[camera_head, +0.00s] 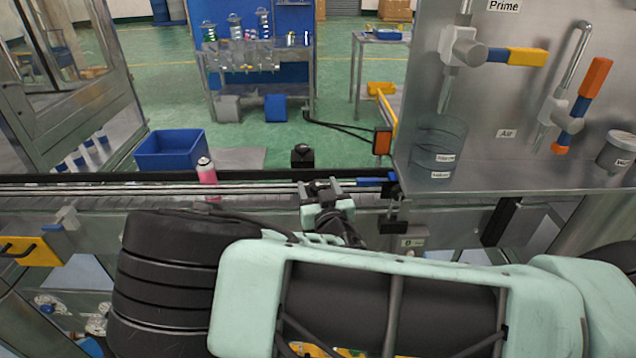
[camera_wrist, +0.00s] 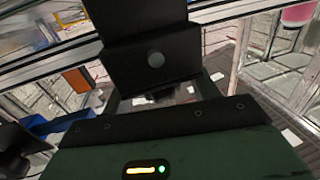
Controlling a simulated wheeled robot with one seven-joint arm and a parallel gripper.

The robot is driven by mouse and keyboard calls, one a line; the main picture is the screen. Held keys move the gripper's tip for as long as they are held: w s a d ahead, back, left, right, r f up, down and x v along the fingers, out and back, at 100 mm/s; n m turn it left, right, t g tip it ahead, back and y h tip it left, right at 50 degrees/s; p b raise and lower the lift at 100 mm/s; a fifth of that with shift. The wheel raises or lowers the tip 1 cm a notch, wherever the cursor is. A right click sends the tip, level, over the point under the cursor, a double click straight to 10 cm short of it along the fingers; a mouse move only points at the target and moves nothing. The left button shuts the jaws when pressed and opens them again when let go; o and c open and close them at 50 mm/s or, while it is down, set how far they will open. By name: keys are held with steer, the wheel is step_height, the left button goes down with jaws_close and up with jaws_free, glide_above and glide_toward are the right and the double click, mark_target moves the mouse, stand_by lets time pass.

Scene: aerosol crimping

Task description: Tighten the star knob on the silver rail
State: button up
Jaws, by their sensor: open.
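My gripper (camera_head: 320,188) is at the silver rail (camera_head: 250,187) in the head view, its two fingers apart. A small dark knob-like part (camera_head: 318,184) shows between the fingertips; its star shape is too small to make out, and I cannot tell whether the fingers touch it. In the wrist view a black block (camera_wrist: 150,58) with a round grey spot fills the upper middle, just beyond my gripper (camera_wrist: 160,95). It hides most of what lies between the fingers.
A black block (camera_head: 302,155) stands behind the rail. A pink bottle (camera_head: 207,170) stands at the rail to the left, near a blue bin (camera_head: 170,150). A blue part and black bracket (camera_head: 392,190) are close on the right. A metal panel (camera_head: 480,120) with valves rises farther right.

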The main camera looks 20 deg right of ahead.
steer(key=shift+w, duration=0.25)
steer(key=c, duration=1)
